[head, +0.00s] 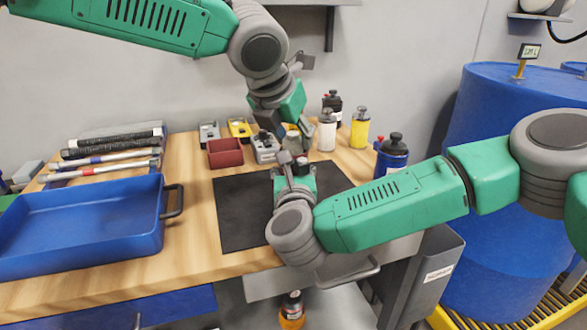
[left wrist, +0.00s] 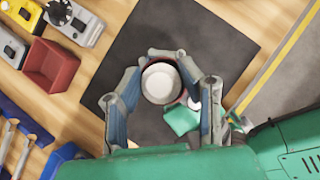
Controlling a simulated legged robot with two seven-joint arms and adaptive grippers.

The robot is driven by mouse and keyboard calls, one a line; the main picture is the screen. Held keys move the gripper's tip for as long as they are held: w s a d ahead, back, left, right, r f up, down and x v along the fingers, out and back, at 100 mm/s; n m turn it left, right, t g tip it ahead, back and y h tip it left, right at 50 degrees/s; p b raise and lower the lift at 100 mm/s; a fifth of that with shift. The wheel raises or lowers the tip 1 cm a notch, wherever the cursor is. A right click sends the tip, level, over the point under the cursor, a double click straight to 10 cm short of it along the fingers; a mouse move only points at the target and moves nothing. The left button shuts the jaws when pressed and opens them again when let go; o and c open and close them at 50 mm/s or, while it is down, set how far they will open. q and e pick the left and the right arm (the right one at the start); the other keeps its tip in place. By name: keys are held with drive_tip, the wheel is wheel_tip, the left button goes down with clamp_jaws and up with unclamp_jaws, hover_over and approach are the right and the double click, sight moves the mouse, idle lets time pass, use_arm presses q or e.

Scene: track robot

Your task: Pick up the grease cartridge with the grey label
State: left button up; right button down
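My left gripper (head: 290,130) points down over the black mat. In the left wrist view its fingers (left wrist: 162,75) lie on both sides of a cylinder seen end-on, with a pale round end (left wrist: 162,83). The cylinder fills the gap between them. Its label is hidden, so I cannot tell if it is the grey-labelled cartridge. My right gripper (head: 292,163) is just below the left one, over the mat; its fingers are too small and overlapped to read. Several tube-shaped cartridges (head: 117,155) lie at the left of the bench, with dark, blue and red markings.
A blue tray (head: 80,245) sits front left. A dark red bin (head: 225,153) and small meters (head: 264,147) are behind the mat (head: 240,215). Bottles (head: 327,132) stand at the back right. A blue drum (head: 515,110) stands right of the bench.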

use_arm(q)
clamp_jaws()
drive_tip(key=shift+r, duration=0.1)
wheel_tip(320, 180, up, 10)
drive_tip(key=shift+f, duration=0.1)
use_arm(e)
drive_tip(key=c, duration=1)
unclamp_jaws()
